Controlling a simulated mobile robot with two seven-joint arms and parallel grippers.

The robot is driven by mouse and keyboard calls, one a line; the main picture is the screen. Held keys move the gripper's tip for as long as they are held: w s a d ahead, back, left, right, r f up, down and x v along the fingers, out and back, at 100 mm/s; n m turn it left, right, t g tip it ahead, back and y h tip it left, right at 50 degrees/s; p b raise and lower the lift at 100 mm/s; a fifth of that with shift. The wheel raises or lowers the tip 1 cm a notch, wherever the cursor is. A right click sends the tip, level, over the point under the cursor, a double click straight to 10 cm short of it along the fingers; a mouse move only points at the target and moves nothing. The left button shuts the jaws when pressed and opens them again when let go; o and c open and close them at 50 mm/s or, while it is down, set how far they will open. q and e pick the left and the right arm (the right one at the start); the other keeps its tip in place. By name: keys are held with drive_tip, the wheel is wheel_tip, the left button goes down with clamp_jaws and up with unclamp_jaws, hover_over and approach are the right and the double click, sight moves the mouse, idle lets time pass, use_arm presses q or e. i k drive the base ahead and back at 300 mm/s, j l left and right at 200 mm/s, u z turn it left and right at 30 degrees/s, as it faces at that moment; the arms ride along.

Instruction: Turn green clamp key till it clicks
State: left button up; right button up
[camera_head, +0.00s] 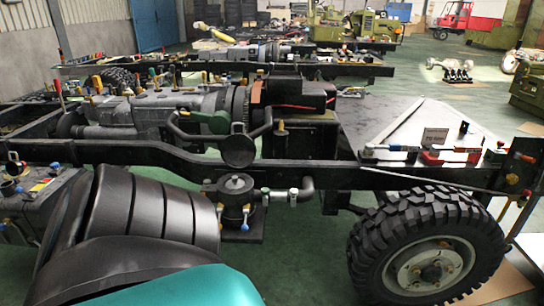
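Several green parts show, and I cannot tell which is the clamp key. A large green lever-like piece (208,121) lies on the machinery behind the near chassis rail, left of a round black disc. A small green piece (265,191) sits on the pipe fitting beside the black canister (236,192), below the rail. Neither of my grippers is in view.
The black chassis rail (285,172) crosses the view. A large tyre (425,250) stands at the right. A black ribbed part (150,208) and a teal surface (190,288) fill the lower left. Green floor (310,265) is open between canister and tyre.

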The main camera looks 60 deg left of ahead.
sight(264, 192)
drive_tip(key=j+z, duration=0.1)
drive_tip(key=j, duration=0.35)
drive_tip(key=k+j+z, duration=0.1)
drive_tip(key=j, duration=0.95)
drive_tip(key=k+j, duration=0.15)
drive_tip(key=j, duration=0.9)
drive_tip(key=k+j+z, duration=0.1)
drive_tip(key=j, duration=0.4)
drive_tip(key=k+j, duration=0.1)
drive_tip(key=j, duration=0.45)
